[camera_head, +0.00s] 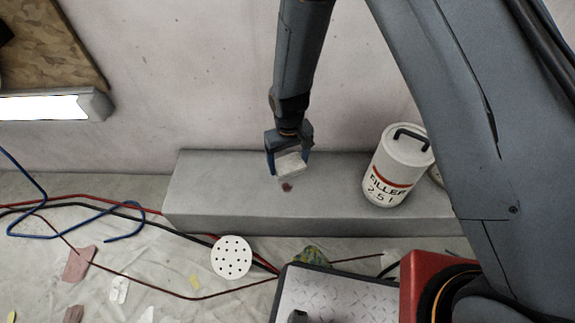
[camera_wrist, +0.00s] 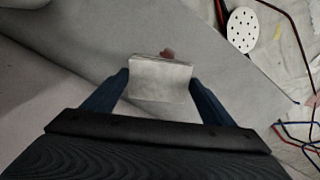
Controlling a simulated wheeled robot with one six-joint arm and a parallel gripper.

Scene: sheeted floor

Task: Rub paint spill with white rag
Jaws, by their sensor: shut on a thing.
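The white rag (camera_head: 291,165) is a pale folded block between the fingers of my gripper (camera_head: 288,160). In the wrist view the rag (camera_wrist: 162,82) fills the space between the two blue fingers, and my gripper (camera_wrist: 161,88) is shut on it. The paint spill (camera_head: 287,188) is a small dark red spot on top of the long grey block (camera_head: 220,185). The rag is just beyond the spot in the head view. In the wrist view a bit of the reddish spill (camera_wrist: 168,53) shows past the rag's far edge. I cannot tell whether the rag touches the block.
A white filler can (camera_head: 391,172) stands on the block to the right of my gripper. A white perforated disc (camera_head: 231,257), cables and scraps lie on the sheeted floor in front. A lit lamp (camera_head: 45,107) is at the left. The block's left top is clear.

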